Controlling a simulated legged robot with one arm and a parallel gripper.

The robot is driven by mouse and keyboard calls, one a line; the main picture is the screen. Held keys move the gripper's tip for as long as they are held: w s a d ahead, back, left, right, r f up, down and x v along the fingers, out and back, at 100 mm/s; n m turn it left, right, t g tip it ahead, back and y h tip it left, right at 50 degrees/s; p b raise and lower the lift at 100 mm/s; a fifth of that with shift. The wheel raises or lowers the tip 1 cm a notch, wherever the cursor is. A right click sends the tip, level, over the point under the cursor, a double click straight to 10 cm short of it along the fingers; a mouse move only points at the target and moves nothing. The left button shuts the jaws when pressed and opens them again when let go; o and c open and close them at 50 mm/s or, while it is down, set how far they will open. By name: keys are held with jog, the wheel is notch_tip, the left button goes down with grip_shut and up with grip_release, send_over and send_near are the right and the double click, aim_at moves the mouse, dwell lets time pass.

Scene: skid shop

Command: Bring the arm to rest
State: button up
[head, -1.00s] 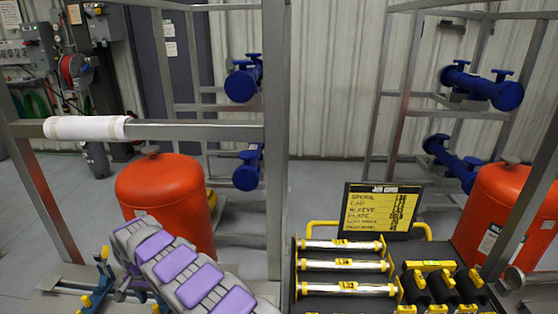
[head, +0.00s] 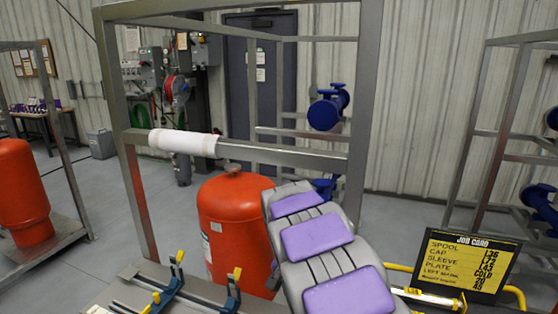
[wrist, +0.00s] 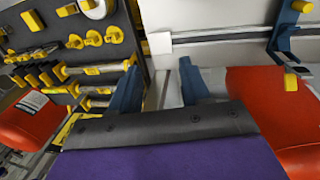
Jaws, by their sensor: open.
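My arm with its purple pads rises from the bottom of the head view, in front of the red tank and left of the job card (head: 468,262). My gripper is out of sight there. In the wrist view my gripper (wrist: 160,88) shows two dark blue fingers spread apart beyond a black and purple body. It is open, and nothing is visible between the fingers.
A red tank (head: 228,225) stands behind a steel frame whose crossbar carries a white wrapped sleeve (head: 183,142). Blue and yellow clamps (head: 232,290) stand at the front. A board with yellow-trimmed parts (wrist: 60,55) fills the wrist view's left.

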jog(key=s+d+r, duration=0.4)
jog(key=s+d, duration=0.1)
jog(key=s, duration=0.3)
jog(key=s+d+f+n+y, duration=0.1)
jog(key=s+d+n, duration=0.1)
jog(key=s, duration=1.2)
jog(key=s+d+f+n+g+y, duration=0.1)
jog(key=s+d+n, duration=0.1)
jog(key=s, duration=1.3)
jog(key=shift+f, duration=0.15)
jog(key=shift+c, duration=0.5)
